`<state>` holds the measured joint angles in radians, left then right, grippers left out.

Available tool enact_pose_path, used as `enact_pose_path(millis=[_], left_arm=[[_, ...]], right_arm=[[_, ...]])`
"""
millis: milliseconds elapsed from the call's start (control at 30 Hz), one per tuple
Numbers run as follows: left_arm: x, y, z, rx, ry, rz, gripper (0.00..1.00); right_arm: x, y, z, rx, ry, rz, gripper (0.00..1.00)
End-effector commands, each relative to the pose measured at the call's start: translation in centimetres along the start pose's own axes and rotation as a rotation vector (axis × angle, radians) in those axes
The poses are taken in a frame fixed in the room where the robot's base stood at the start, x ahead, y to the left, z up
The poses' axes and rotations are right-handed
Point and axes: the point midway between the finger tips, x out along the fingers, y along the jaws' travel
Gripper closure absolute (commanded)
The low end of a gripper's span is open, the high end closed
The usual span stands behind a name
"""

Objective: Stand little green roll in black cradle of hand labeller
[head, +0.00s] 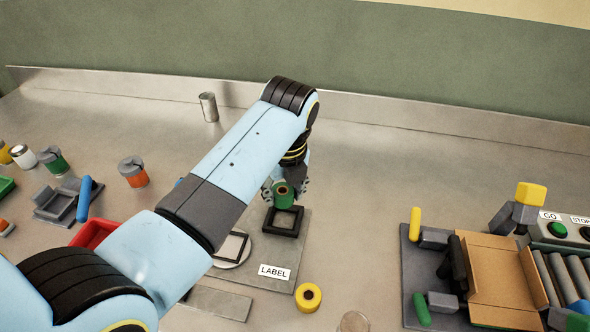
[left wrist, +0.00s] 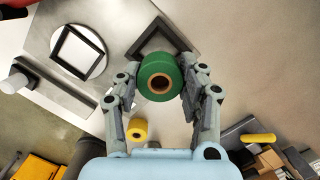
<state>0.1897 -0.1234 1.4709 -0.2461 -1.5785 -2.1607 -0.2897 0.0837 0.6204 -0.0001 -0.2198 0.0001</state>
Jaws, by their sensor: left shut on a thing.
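The little green roll (head: 284,197) is held in my left gripper (head: 286,187), its cored end facing up. In the left wrist view the green roll (left wrist: 160,76) sits between both fingers of the left gripper (left wrist: 160,85), which is shut on it. The black cradle (head: 283,222) is a square frame on the grey labeller plate marked LABEL (head: 274,271). The roll is over the far edge of the cradle in the head view; whether it touches the cradle I cannot tell. In the left wrist view the roll partly hides the cradle (left wrist: 186,40). My right gripper is not in view.
A yellow roll (head: 308,297) stands by the plate's front right corner. A white disc with a dark square frame (head: 231,247) lies left of the cradle. An open cardboard box (head: 497,272) and button panel (head: 566,232) are at right. A metal can (head: 209,107) stands behind.

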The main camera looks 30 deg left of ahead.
Motion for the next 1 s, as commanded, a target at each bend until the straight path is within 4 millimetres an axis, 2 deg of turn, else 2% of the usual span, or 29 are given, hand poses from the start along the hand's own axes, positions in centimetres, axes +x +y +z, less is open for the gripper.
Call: enact_pose_path(millis=[33,167,367,533,667,1000], left_arm=[[0.2,0.1,-0.1,0.000,0.001,0.002,0.90],[1.1,0.0,-0.2,0.001,0.001,0.002,0.90],[3.1,0.0,-0.5,0.001,0.001,0.001,0.90],[4.4,0.0,-0.7,0.000,0.000,-0.001,0.90],[4.9,0.0,-0.7,0.000,0.001,0.000,0.90],[4.9,0.0,-0.7,0.000,0.000,0.000,0.90]], right_arm=[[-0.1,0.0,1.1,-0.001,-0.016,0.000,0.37],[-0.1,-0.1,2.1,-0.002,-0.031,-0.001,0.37],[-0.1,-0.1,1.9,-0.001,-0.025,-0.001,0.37],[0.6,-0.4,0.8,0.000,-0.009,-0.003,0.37],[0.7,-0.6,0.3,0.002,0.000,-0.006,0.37],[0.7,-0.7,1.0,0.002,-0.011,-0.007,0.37]])
